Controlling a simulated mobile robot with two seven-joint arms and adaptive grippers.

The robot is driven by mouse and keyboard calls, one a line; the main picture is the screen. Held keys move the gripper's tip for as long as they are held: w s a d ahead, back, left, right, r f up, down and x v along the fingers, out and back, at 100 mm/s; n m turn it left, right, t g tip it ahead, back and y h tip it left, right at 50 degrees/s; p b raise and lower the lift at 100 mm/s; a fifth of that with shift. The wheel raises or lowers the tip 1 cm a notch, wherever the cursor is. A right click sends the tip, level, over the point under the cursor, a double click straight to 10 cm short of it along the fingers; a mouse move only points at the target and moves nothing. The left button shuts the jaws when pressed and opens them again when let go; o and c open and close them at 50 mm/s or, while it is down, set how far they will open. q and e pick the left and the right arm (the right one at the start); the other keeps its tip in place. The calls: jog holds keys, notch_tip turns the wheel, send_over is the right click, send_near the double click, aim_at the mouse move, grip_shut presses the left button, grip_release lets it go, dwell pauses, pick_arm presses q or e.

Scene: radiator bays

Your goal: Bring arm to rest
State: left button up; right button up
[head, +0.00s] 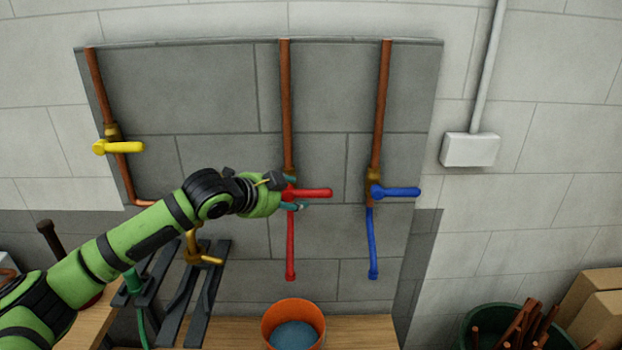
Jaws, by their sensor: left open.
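My left arm comes in from the lower left of the head view. My left gripper (295,194) is open at the red valve handle (316,192) on the middle copper pipe. Its teal fingertips show above and below the handle's inner end; I cannot tell whether they touch it. The red handle points horizontally right, and a red spout hangs below it. My right gripper is not in view.
A blue valve handle (402,191) is to the right and a yellow one (125,147) to the left. An orange bucket (268,328) stands below on a wooden surface. A dark rack (208,293) stands under the arm. A green tub (472,325) of pipes is at lower right.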

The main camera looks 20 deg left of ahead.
pick_arm(q)
jog(key=s+d+f+n+g, duration=0.2)
jog(key=s+d+f, duration=0.3)
jog(key=s+f, duration=0.3)
jog(key=s+d+f+n+g, duration=0.1)
jog(key=s+d+f+n, duration=0.1)
jog(key=s+d+f, duration=0.6)
jog(key=s+a+f+n+g+y, duration=0.15)
jog(key=s+a+f+n, duration=0.25)
jog(key=s, duration=0.4)
jog(key=s+a+f+n+g+y, duration=0.1)
jog(key=s+a+f+n+g, duration=0.1)
jog(key=s+a+f+n, duration=0.45)
jog(key=s+a+f+n+g+y, duration=0.1)
jog(key=s+f+n+g+y, duration=0.15)
jog(key=s, duration=0.65)
notch_tip(320, 180, down, 27)
jog(key=s+h+b, duration=0.1)
jog(key=s+b, duration=0.1)
jog(key=s+a+f+m+g+b, duration=0.1)
jog(key=s+a+f, duration=0.1)
jog(key=s+f, duration=1.2)
jog(key=shift+s+a+b, duration=0.2)
jog(key=shift+s+b, duration=0.15)
jog(key=shift+s, duration=0.2)
